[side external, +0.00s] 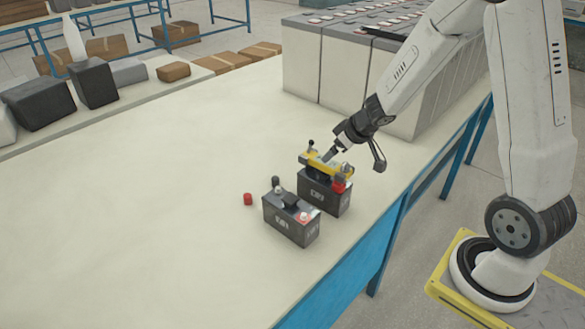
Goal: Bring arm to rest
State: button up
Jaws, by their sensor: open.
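My gripper (352,155) is open at the end of my white arm, just above and behind the rear battery. One finger reaches down near the yellow bar on top of that battery; I cannot tell whether it touches. The rear dark battery (322,196) stands upright with a yellow bar (325,165) across its top and a red cap (338,185) at its right end. The front dark battery (290,225) stands upright beside it, with a dark cap and a red patch on top. A loose red cap (248,199) lies on the table to the left.
The pale table (150,220) is clear at the left and front. A block of tall grey battery cases (345,68) stands behind my gripper. Dark and brown boxes (93,83) line the far left side. The blue table edge (350,270) runs along the right.

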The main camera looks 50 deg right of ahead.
jog(key=shift+s+a+r+h, duration=0.3)
jog(key=shift+a+r, duration=0.15)
jog(key=shift+a, duration=0.15)
jog(key=s+a+r+g, duration=0.1)
jog(key=s+a+g, duration=0.3)
jog(key=s+a, duration=0.7)
jog(key=shift+s+a+r+m, duration=0.2)
jog(key=shift+s+a+m, duration=0.15)
jog(key=shift+s, duration=0.45)
